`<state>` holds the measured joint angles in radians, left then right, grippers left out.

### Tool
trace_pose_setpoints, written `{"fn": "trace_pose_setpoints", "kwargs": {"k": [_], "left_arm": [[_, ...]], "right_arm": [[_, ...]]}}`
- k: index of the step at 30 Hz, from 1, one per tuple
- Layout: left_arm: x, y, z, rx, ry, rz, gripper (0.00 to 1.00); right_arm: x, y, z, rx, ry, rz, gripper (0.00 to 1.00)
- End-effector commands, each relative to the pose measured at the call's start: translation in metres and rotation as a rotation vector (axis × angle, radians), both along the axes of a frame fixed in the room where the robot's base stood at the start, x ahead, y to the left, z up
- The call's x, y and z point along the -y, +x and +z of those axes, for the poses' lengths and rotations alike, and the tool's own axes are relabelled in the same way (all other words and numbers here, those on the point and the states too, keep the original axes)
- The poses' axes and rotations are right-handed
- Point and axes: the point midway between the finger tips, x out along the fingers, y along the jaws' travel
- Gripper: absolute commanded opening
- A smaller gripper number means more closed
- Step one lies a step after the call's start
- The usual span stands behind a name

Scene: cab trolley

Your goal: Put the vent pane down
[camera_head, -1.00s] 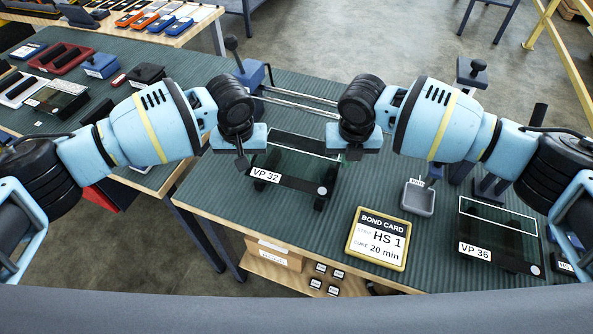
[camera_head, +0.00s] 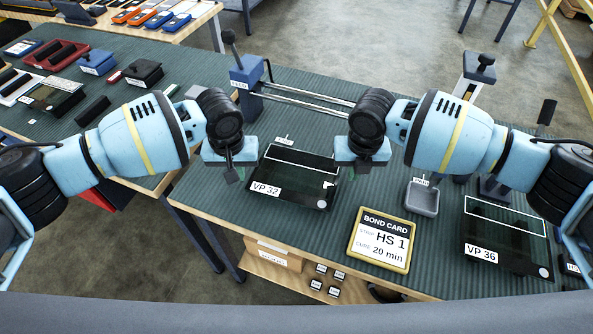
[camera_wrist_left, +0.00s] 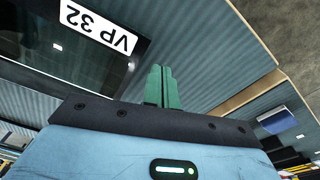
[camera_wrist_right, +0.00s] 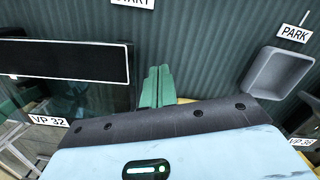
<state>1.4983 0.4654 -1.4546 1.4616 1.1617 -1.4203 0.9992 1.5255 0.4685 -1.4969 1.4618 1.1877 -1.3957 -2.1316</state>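The vent pane (camera_head: 294,178), a dark glass sheet labelled VP 32, lies on the green ribbed mat between my grippers. Its near left corner shows in the left wrist view (camera_wrist_left: 84,62), and its white-outlined black strip in the right wrist view (camera_wrist_right: 60,60). My left gripper (camera_head: 236,174) is to the left of the pane, with a gap. My right gripper (camera_head: 359,167) is just off its right edge. The green fingers of the left (camera_wrist_left: 161,87) and of the right (camera_wrist_right: 156,87) look closed together with nothing between them.
A second pane, VP 36 (camera_head: 505,240), lies at the right. A bond card (camera_head: 381,240) and a grey tray (camera_head: 422,198) stand between the panes. Behind are metal rails (camera_head: 310,95) and a blue clamp block (camera_head: 248,75). The table's front edge is close.

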Motion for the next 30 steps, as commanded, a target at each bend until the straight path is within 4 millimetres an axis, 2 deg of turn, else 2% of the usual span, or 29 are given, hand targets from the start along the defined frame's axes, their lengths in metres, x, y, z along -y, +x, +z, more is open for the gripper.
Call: {"fn": "trace_pose_setpoints", "kwargs": {"k": [1, 5, 10, 20, 25, 30], "left_arm": [[0.0, 0.0, 0.0, 0.0, 0.001, 0.0, 0.07], [-0.001, 0.0, -0.001, -0.001, 0.002, 0.001, 0.22], [-0.002, 0.0, -0.001, -0.001, 0.004, 0.002, 0.22], [-0.002, 0.0, 0.002, 0.0, 0.004, 0.003, 0.22], [-0.002, -0.001, 0.021, 0.001, 0.003, 0.003, 0.22], [-0.002, -0.003, 0.055, 0.002, 0.001, 0.003, 0.22]], "right_arm": [[0.0, 0.0, 0.0, 0.0, -0.001, 0.0, 0.0], [0.001, 0.0, 0.0, 0.0, -0.002, -0.001, 0.01], [0.002, 0.0, -0.001, 0.0, -0.004, -0.002, 0.22], [0.002, 0.001, -0.001, 0.0, -0.005, -0.003, 0.22], [0.002, 0.001, -0.001, 0.0, -0.005, -0.003, 0.22], [0.002, 0.001, -0.001, 0.0, -0.005, -0.003, 0.22]]}}
